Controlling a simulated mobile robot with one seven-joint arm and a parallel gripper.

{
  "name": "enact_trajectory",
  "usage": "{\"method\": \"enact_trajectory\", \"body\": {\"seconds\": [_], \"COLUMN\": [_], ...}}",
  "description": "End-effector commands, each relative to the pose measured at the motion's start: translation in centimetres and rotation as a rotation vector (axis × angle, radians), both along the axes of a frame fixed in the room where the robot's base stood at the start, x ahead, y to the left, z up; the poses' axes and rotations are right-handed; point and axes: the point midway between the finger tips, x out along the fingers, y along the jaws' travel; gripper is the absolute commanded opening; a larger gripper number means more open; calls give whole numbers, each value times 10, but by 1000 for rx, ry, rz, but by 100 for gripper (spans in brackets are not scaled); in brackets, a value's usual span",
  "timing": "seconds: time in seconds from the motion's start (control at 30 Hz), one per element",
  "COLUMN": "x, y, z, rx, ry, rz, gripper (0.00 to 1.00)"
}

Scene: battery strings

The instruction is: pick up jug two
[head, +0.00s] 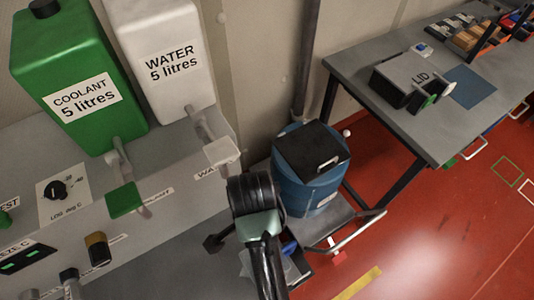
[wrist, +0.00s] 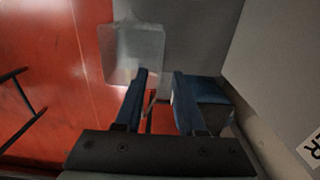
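No label reading jug two shows in either view. In the wrist view a pale, translucent, square-cornered vessel (wrist: 132,52), possibly a jug, is ahead of my gripper (wrist: 160,76), slightly left of the gap between the fingers. The two blue-grey fingers are apart and nothing shows held between them. The vessel appears apart from the fingers, with its lower right part close to the left fingertip in the picture. In the head view my dark arm reaches down at the lower middle and hides most of the gripper.
A green coolant tank (head: 75,75) and a white water tank (head: 165,55) stand on the grey bench at left. A blue drum (head: 308,190) with a black lid is right of my arm. A grey table (head: 350,68) holds a lid box (head: 405,77). Red floor is open at lower right.

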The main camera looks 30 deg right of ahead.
Motion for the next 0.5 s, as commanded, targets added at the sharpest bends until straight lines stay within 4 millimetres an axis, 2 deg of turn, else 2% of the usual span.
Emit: {"method": "enact_trajectory", "body": {"seconds": [0.03, 0.2, 0.5], "x": [-1, 0, 0], "y": [0, 0, -1], "z": [-12, -39, -60], "rx": [2, 1, 0], "ry": [6, 3, 2], "rz": [-1, 0, 2], "gripper": [39, 39, 39]}}
